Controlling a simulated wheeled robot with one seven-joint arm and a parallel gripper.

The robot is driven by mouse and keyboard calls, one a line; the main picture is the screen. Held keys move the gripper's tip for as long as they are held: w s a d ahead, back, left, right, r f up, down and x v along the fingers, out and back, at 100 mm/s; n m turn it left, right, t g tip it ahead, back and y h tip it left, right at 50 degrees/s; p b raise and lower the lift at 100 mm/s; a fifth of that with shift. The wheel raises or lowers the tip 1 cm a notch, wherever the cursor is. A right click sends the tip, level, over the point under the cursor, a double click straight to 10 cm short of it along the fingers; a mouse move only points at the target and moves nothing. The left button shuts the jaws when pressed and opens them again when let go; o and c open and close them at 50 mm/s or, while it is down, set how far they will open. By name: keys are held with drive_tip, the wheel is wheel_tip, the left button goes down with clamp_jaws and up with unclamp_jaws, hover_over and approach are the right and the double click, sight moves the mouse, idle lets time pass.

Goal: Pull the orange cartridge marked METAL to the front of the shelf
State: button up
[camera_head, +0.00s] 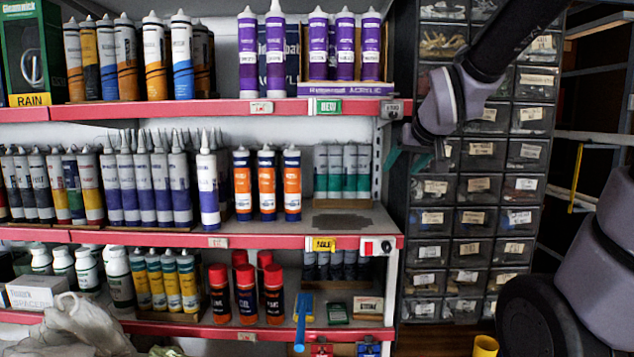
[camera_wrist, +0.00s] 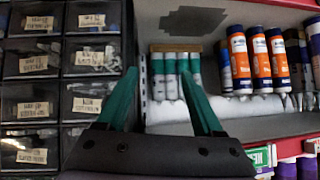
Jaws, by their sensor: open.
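The printing is too small to tell which is marked METAL. In the wrist view, which is upside down, they show at the upper right, including one at the row's left end (camera_wrist: 239,60). My gripper (camera_wrist: 158,74) has green fingers, spread apart and empty. In the head view its fingers (camera_head: 404,162) are in front of the drawer cabinet, right of the shelf post and clear of the cartridges.
Teal-and-grey tubes (camera_head: 342,172) stand right of the orange cartridges, behind a bare dark mat (camera_head: 342,221). A white-and-purple cartridge (camera_head: 208,187) stands to their left near the shelf front. The red shelf edge (camera_head: 270,241) runs below. A drawer cabinet (camera_head: 478,185) stands right.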

drive_tip(key=w+a+f+n+t+y, duration=0.2)
drive_tip(key=w+a+f+n, duration=0.15)
drive_tip(key=w+a, duration=0.5)
drive_tip(key=n+t+y, duration=0.3)
drive_tip(key=n+y, duration=0.1)
drive_tip(key=y, duration=0.3)
approach(297, 176)
drive_tip(key=w, duration=0.1)
drive_tip(key=shift+w+a+r+m, duration=0.1)
drive_tip(key=shift+a+r+m, duration=0.15)
drive_tip(key=shift+a, duration=0.25)
drive_tip(key=shift+w+a, duration=0.1)
drive_tip(key=x, duration=1)
drive_tip(key=shift+w+f, duration=0.2)
drive_tip(key=shift+w, duration=0.1)
clamp_jaws()
